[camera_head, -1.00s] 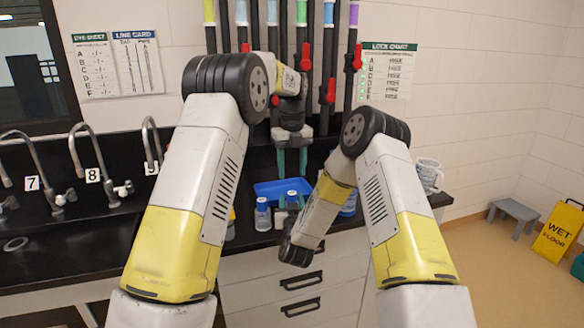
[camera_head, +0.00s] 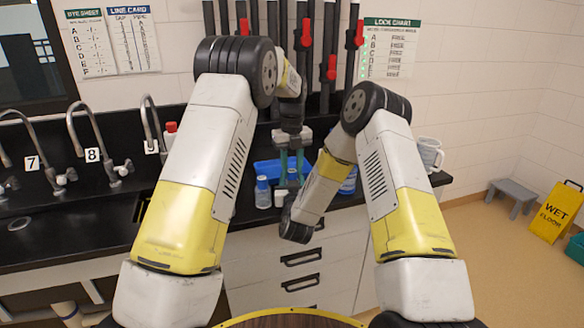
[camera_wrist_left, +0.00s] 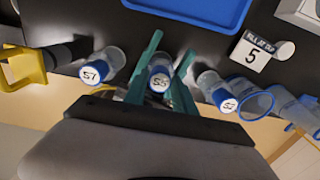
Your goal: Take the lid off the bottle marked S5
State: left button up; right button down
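The bottle marked S5 stands on the black counter with its blue-rimmed lid on; the S5 lid (camera_wrist_left: 158,82) shows in the left wrist view between my teal fingers. My left gripper (camera_head: 292,168) is open, one finger on each side of the S5 lid; a gap shows by the left finger, and contact at the right one is unclear. In the left wrist view the gripper (camera_wrist_left: 161,75) reaches down around the bottle. A bottle marked S7 (camera_wrist_left: 95,72) stands to its left and another blue-lidded bottle (camera_wrist_left: 228,103), apparently S3, to its right. My right gripper is not visible.
A blue tray (camera_wrist_left: 205,8) lies behind the bottles. A card with number 5 (camera_wrist_left: 251,54) and a clear blue-rimmed vessel (camera_wrist_left: 255,104) are at the right. A yellow object (camera_wrist_left: 25,66) is at the left. My right forearm hides part of the counter.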

pick_arm(q)
grip_shut()
jog(key=n, duration=1.3)
jog(key=shift+n, duration=0.4)
jog(key=n, duration=0.4)
jog(key=shift+r+n, duration=0.1)
jog(key=shift+n, duration=0.2)
jog(key=n, duration=0.4)
jog(key=shift+n, duration=0.3)
jog(key=n, duration=0.6)
jog(key=shift+n, duration=0.4)
jog(key=n, duration=0.6)
jog(key=shift+n, duration=0.4)
jog(key=n, duration=0.4)
jog(key=shift+n, duration=0.3)
jog(key=n, duration=1.3)
jog(key=shift+r, duration=0.1)
